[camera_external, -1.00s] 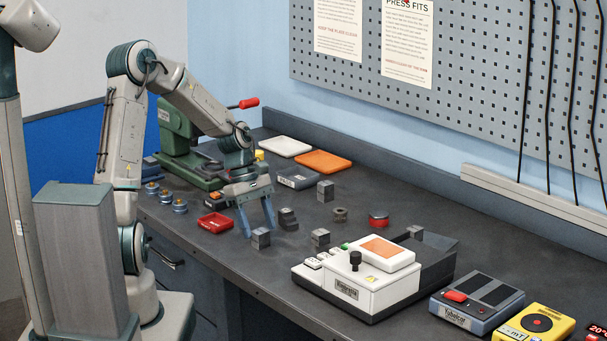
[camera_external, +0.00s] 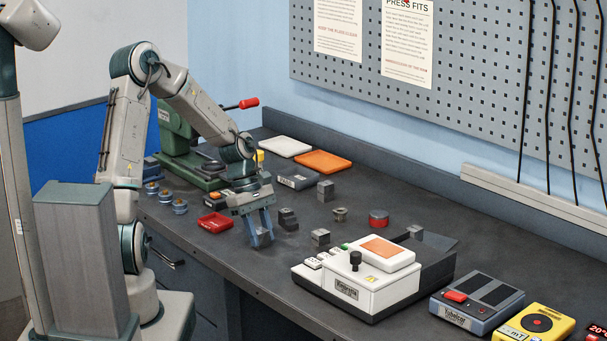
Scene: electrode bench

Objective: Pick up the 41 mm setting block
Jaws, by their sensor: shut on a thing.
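My gripper (camera_external: 262,239) points down near the front edge of the bench. Its two blue fingers are shut on a small grey metal block (camera_external: 262,241), which is mostly hidden between them. The block appears at bench level; I cannot tell whether it is clear of the surface. Other grey blocks stand to the right: a stepped one (camera_external: 288,220), one nearer the front (camera_external: 320,238) and one further back (camera_external: 325,191). No size marking is readable on any of them, so I cannot tell from markings which is 41 mm.
A red tray (camera_external: 215,222) lies left of my gripper. A green press (camera_external: 180,140), a grey tray (camera_external: 298,179) and an orange tray (camera_external: 322,162) are behind. A ring-shaped part (camera_external: 340,215), a red-based part (camera_external: 378,220) and a white instrument (camera_external: 345,290) stand to the right.

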